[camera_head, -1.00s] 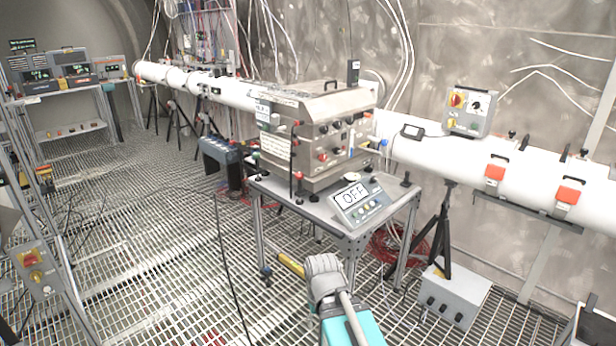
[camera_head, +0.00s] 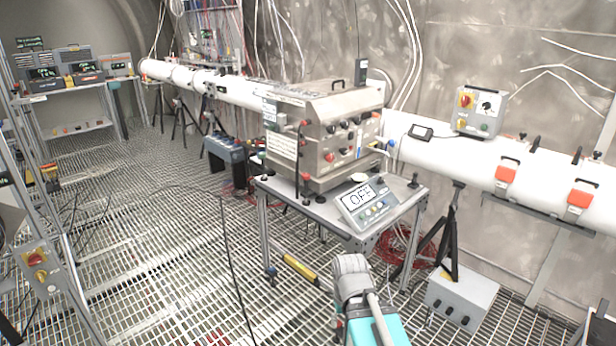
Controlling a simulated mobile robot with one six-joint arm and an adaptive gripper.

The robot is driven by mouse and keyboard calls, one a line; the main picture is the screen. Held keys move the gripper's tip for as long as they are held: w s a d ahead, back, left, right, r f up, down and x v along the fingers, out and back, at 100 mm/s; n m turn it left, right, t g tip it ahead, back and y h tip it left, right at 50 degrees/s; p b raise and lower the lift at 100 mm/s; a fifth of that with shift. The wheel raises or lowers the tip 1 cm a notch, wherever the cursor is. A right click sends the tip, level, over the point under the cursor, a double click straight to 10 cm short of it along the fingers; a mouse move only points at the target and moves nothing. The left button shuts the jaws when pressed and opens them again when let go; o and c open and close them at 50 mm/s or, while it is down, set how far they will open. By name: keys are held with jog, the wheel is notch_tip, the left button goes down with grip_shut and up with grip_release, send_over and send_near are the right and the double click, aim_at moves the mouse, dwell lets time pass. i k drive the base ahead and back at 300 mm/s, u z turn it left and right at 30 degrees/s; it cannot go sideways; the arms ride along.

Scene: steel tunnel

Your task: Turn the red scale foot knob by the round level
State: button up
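A grey scale (camera_head: 365,205) with a display reading OFF sits at the front of a small metal table (camera_head: 408,206). A small red-topped knob on a dark post (camera_head: 306,177) stands at the table's left side, beside the steel box. I cannot tell for sure if it is the scale foot knob. A small pale round disc (camera_head: 360,178) behind the display may be the round level; it is too small to tell. My arm's grey and teal links show at the bottom, in front of the table and below the scale. My gripper does not show.
A steel box with knobs (camera_head: 325,135) fills the table's back. A yellow tube (camera_head: 300,268) lies low by the table's legs. A black tripod (camera_head: 450,235) and a grey box (camera_head: 462,298) stand to the right. Open grating floor (camera_head: 170,240) lies to the left.

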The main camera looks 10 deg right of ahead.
aim_at(305, 176)
jog(key=z, duration=0.05)
jog(key=i, duration=1)
jog(key=u, duration=0.05)
